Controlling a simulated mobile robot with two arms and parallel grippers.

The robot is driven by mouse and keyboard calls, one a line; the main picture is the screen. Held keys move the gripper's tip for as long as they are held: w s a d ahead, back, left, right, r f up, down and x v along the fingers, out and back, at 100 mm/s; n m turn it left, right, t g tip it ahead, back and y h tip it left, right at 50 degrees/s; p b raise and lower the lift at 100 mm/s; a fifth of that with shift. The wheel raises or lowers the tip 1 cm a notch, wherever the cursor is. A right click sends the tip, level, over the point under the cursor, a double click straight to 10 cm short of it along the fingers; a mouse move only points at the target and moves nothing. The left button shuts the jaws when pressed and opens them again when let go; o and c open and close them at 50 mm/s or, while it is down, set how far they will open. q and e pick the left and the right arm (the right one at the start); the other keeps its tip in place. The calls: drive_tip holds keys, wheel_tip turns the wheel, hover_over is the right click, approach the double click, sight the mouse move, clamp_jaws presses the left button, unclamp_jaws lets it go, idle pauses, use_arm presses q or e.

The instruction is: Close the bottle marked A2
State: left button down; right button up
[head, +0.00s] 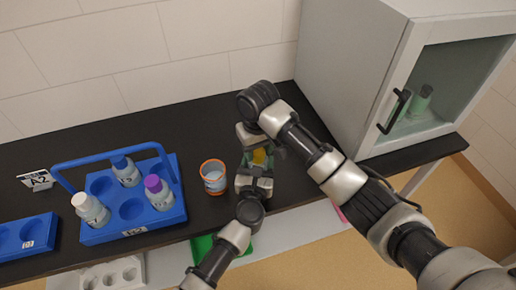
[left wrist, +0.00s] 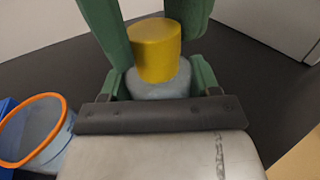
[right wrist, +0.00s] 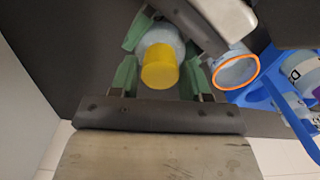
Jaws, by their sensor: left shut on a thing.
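A pale bottle (left wrist: 160,85) stands upright with a yellow cap (left wrist: 157,50) on its top. Its label is hidden, and I cannot tell how tight the cap is. My left gripper (left wrist: 160,78) is shut on the bottle's body from the near side. My right gripper (right wrist: 160,78) reaches in from the far side, its fingers open on either side of the yellow cap. In the head view the cap (head: 259,157) shows between both grippers. A small card marked A2 (head: 38,180) stands at the far left.
A blue carrier (head: 176,213) with several capped bottles stands left on the black table. An orange-rimmed beaker (head: 214,178) stands just left of the grippers. A cabinet (head: 345,70) with a glass door is at the right. A green tray (head: 203,246) lies below the table's front edge.

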drive_tip(key=shift+o, duration=1.4)
drive_tip(key=shift+r, duration=2.3)
drive_tip(key=shift+c, duration=0.3)
wheel_tip(320, 180, up, 3)
drive_tip(key=shift+w+f+n, duration=0.1)
drive_tip(key=shift+f+n, duration=0.1)
drive_tip(key=shift+n, duration=0.9)
drive_tip(key=shift+r+n, duration=0.45)
drive_tip(key=shift+n, duration=0.05)
drive_tip(key=shift+f, duration=0.1)
drive_tip(key=shift+f, duration=3.95)
